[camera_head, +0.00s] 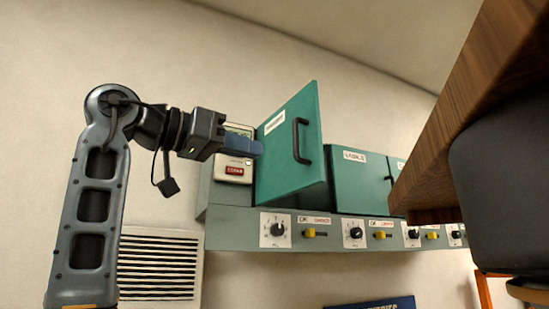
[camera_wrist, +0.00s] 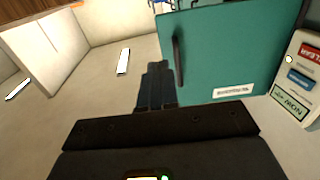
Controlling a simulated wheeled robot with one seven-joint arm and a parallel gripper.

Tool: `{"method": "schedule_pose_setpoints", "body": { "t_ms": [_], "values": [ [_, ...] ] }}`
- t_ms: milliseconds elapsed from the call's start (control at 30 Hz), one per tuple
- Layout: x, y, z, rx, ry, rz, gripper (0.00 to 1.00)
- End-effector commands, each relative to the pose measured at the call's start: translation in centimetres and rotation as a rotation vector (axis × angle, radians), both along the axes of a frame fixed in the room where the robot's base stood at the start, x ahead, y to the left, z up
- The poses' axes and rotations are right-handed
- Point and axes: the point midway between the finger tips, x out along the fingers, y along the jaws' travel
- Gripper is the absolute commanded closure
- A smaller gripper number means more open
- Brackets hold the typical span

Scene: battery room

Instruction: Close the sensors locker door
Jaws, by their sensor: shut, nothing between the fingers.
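A teal locker door (camera_head: 288,160) stands open, swung out from the wall unit. It has a black bar handle (camera_head: 301,141) and a white label too small to read surely. In the wrist view the door (camera_wrist: 225,50) fills the upper right, with its handle (camera_wrist: 178,62) and label upside down. In the wrist view my fingers (camera_wrist: 157,66) lie just left of the handle, across the door's edge. Contact cannot be told. The locker's inside is hidden.
Another teal door (camera_head: 358,182) is shut to the right. A grey ledge (camera_head: 245,232) with knobs and yellow switches runs beneath. A small panel with a red label (camera_head: 234,170) is left of the open door. A wooden top (camera_head: 490,95) and black seat-like shape block the right.

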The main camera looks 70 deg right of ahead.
Motion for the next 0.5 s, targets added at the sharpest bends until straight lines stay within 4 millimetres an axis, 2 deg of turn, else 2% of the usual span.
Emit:
{"method": "schedule_pose_setpoints", "body": {
  "t_ms": [500],
  "values": [
    [-6.1, -7.0, 0.1, -0.001, 0.001, 0.0, 1.0]
  ]
}}
